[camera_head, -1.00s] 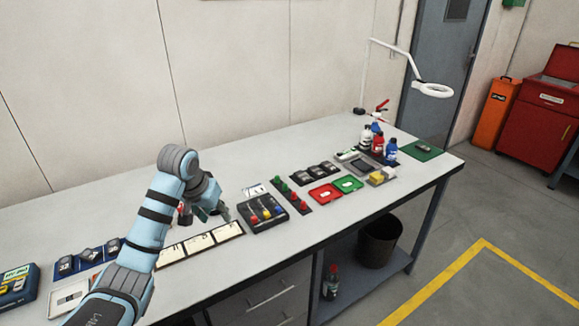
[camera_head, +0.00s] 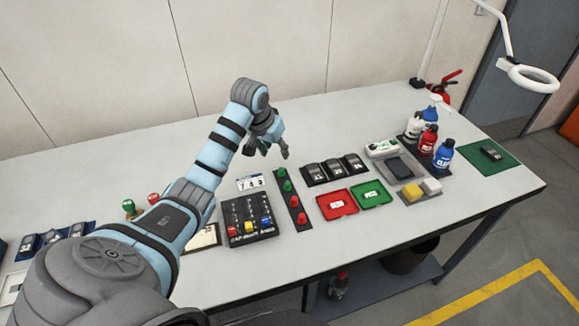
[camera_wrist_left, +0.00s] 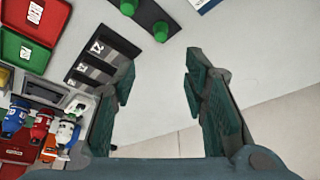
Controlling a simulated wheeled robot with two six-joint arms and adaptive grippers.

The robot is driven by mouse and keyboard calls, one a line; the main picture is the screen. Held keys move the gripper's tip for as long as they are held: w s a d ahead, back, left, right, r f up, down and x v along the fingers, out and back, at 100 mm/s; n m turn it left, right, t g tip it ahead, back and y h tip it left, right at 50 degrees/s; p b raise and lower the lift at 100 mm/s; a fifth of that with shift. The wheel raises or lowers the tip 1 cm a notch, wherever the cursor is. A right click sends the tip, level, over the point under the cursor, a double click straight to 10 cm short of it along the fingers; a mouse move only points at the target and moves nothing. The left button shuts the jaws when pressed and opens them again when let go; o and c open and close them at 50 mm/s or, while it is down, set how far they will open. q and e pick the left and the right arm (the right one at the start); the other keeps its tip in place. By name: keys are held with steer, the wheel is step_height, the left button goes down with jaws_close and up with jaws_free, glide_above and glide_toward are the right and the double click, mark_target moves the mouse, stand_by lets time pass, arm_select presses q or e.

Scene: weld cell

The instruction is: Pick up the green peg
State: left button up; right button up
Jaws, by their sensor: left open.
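Two green pegs stand in a dark strip (camera_head: 298,227) in the middle of the bench. The far green peg (camera_head: 281,172) and the near green peg (camera_head: 287,186) share the strip with two red pegs (camera_head: 294,201). Both green pegs also show at the top of the left wrist view, the outer one (camera_wrist_left: 160,31) and another (camera_wrist_left: 128,6). Another green-topped piece (camera_head: 129,205) stands left of my arm. My left gripper (camera_head: 267,150) is open and empty, above the bench just behind the strip. The pegs lie outside its jaws (camera_wrist_left: 159,70). My right gripper is not seen.
A box with coloured knobs (camera_head: 249,219) stands left of the strip. Numbered dark blocks (camera_head: 334,170), a red tray (camera_head: 337,203) and a green tray (camera_head: 371,195) are to the right. Bottles (camera_head: 427,140) stand farther right. Bench behind the blocks is clear.

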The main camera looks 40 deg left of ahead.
arm_select(q)
glide_above(281, 169)
steer(key=s, duration=0.3)
step_height(281, 169, down, 5)
steer(key=shift+w+d+r+b, duration=0.1)
steer(key=shift+b, duration=0.3)
steer(key=x, duration=0.3)
steer(key=b+x, duration=0.1)
steer(key=x, duration=0.2)
steer(key=shift+w+d, duration=0.1)
steer(key=shift+w, duration=0.2)
steer(key=shift+s, duration=0.15)
steer(key=shift+c, duration=0.7)
steer(key=c, duration=0.7)
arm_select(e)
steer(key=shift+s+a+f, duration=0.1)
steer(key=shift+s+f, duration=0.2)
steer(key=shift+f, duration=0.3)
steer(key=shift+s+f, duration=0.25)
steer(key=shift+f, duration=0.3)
